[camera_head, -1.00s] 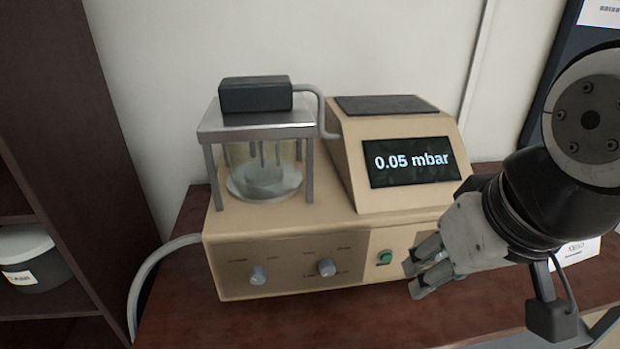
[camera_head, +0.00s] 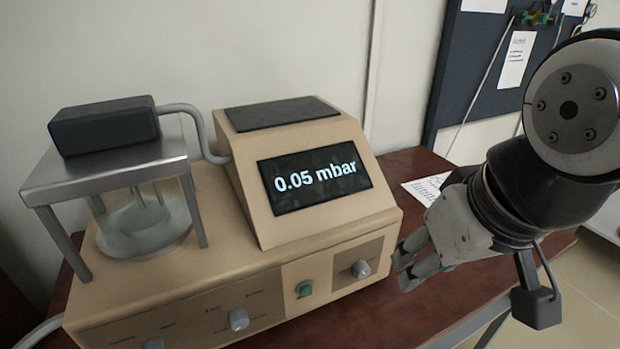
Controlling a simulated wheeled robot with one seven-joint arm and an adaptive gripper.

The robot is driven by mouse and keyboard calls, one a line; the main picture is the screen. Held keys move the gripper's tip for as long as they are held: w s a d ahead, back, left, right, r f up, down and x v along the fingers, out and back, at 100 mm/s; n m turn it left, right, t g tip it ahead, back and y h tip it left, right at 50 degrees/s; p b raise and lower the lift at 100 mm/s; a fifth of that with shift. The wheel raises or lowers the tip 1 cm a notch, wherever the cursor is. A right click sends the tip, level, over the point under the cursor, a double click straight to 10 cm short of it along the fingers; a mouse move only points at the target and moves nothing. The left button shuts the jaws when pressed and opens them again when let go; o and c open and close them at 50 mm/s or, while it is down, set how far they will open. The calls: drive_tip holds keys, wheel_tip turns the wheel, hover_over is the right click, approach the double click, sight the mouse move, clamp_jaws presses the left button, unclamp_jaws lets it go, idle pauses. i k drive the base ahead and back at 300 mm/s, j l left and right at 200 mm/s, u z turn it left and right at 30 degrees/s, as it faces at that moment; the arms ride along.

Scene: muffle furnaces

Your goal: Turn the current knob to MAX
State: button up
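A beige bench instrument (camera_head: 215,262) has a screen (camera_head: 315,178) reading "0.05 mbar". Its front panel carries a left knob (camera_head: 154,343), cut by the frame's bottom edge, a middle knob (camera_head: 238,319), and a right knob (camera_head: 361,268) beside a green button (camera_head: 304,288). The lettering by the knobs is too small to read, so I cannot tell which knob is the current knob. My gripper (camera_head: 402,268) is to the right of the right knob in the picture, apart from it. Its fingers point left with a small gap between them and hold nothing visible.
A glass chamber (camera_head: 145,222) under a metal plate stands on the instrument's left part, with a grey tube running to the screen housing. The instrument rests on a dark red-brown table (camera_head: 420,312). A paper sheet (camera_head: 427,188) lies behind my gripper. A dark board hangs on the wall.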

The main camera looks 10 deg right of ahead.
sight(360, 269)
drive_tip(key=l+u, duration=0.1)
drive_tip(key=l, duration=0.5)
drive_tip(key=l+u, duration=0.1)
drive_tip(key=l, duration=0.5)
drive_tip(key=k+l+u, duration=0.1)
drive_tip(key=l, duration=0.45)
drive_tip(key=l+u, duration=0.1)
drive_tip(key=l, duration=0.5)
drive_tip(key=k+l+u, duration=0.1)
drive_tip(key=l, duration=0.5)
drive_tip(key=k+l, duration=0.1)
drive_tip(key=l, duration=0.2)
drive_tip(key=k+l+u, duration=0.1)
drive_tip(key=l, duration=0.15)
drive_tip(key=k+l, duration=0.15)
drive_tip(key=l, duration=0.15)
drive_tip(key=u, duration=0.05)
